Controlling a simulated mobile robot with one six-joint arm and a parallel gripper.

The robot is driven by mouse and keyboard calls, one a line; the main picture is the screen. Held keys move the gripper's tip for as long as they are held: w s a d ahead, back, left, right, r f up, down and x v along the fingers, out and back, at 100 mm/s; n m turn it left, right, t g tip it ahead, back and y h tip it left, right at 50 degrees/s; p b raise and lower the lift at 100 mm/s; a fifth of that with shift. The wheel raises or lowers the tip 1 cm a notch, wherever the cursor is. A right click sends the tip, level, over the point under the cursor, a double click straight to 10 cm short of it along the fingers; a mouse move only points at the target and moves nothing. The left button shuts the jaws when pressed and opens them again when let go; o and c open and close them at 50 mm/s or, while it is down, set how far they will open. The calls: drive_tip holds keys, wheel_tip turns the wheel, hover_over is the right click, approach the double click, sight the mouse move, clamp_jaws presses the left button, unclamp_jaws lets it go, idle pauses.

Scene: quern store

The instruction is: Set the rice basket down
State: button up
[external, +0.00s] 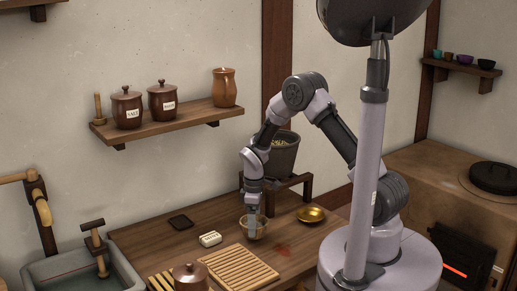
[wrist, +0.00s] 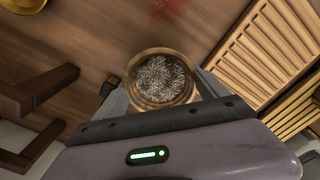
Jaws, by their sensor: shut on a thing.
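The rice basket (external: 262,231) is a small, round, tan vessel. In the wrist view the basket (wrist: 160,105) shows from above, with pale grains inside its rim. My gripper (external: 252,224) points down over the counter and is shut on the basket, with one finger on each side of it in the wrist view. The basket looks upright, low over the wooden counter (external: 190,222). I cannot tell whether its base touches the wood.
A slatted wooden rack (external: 238,268) lies in front of the basket, a white labelled block (external: 210,239) to its left. A brass dish (external: 311,214) is to its right. A dark pot (external: 283,155) stands on a wooden stand (external: 291,184) behind. A reddish stain marks the counter nearby.

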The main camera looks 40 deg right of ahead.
drive_tip(key=s+d+r+p, duration=0.2)
drive_tip(key=s+p, duration=0.1)
drive_tip(key=s, duration=1.2)
drive_tip(key=w+d+r+m, duration=0.3)
drive_tip(key=d+m, duration=0.1)
drive_tip(key=d, duration=0.1)
drive_tip(key=shift+m, duration=0.3)
wheel_tip(320, 180, down, 8)
drive_tip(key=b, duration=0.3)
drive_tip(key=shift+r, duration=0.2)
drive_tip(key=shift+f+b, duration=0.25)
drive_tip(key=shift+b, duration=0.15)
drive_tip(key=o, duration=1.7)
drive_tip(key=shift+r, duration=0.1)
